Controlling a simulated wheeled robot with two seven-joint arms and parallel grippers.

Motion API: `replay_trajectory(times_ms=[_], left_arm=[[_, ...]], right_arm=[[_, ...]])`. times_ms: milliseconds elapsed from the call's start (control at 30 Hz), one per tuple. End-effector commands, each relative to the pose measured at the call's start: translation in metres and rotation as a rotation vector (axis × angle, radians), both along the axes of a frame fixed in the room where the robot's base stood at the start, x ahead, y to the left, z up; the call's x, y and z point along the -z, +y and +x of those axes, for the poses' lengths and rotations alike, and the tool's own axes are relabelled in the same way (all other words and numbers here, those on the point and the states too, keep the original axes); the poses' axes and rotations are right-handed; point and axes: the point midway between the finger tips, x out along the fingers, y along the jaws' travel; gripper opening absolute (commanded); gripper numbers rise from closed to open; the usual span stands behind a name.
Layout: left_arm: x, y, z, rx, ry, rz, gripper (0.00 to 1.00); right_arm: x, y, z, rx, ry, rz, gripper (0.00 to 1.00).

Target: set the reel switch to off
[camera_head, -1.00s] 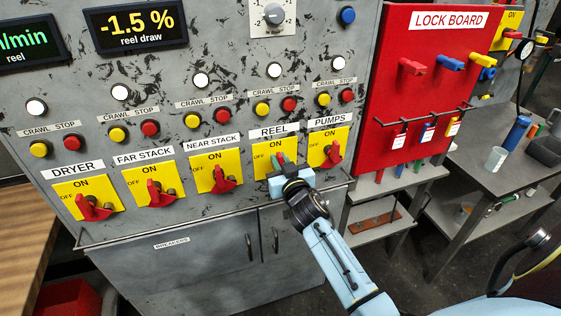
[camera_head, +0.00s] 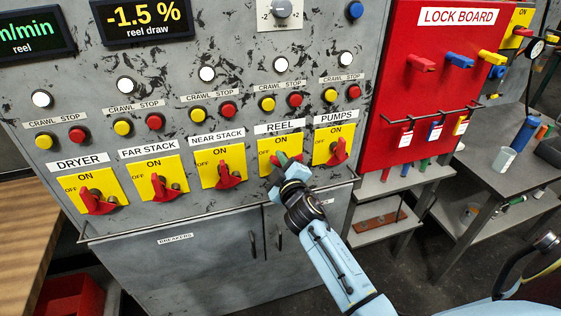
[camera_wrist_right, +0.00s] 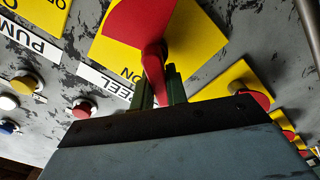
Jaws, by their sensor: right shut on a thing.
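The reel switch is a red handle (camera_wrist_right: 151,55) on a yellow plate (camera_head: 267,148) marked ON at the top, under the REEL label (camera_head: 279,127). My right gripper (camera_head: 285,162) is at this plate with its green fingers shut on the red handle. In the right wrist view the handle runs between the two fingers (camera_wrist_right: 160,90), with its broad red part on the yellow plate beyond them. My left gripper is not in view.
The pumps switch (camera_head: 338,152) is close on the right, and the near stack switch (camera_head: 227,175) on the left. A rail (camera_head: 215,207) runs below the switches. The red lock board (camera_head: 395,90) stands further right, beside a grey table (camera_head: 480,165).

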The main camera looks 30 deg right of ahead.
Motion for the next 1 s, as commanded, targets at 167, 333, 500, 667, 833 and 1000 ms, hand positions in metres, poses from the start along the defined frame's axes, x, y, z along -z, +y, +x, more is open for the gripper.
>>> replay_trajectory(times_ms=[167,333,500,667,833,1000], left_arm=[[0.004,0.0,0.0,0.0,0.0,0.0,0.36],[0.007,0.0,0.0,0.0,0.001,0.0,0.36],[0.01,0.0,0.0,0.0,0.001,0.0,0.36],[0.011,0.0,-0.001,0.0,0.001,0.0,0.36],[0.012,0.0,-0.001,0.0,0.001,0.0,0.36],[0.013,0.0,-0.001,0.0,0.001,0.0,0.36]], right_arm=[[0.005,0.002,0.001,-0.001,0.04,-0.165,0.0],[0.008,0.004,0.001,-0.002,0.076,-0.317,0.0],[0.011,0.005,0.001,-0.001,0.107,-0.446,0.0],[0.014,0.005,0.001,-0.001,0.13,-0.543,0.0],[0.015,0.005,0.001,-0.001,0.146,-0.61,0.0],[0.016,0.005,0.001,-0.001,0.155,-0.647,0.0]])
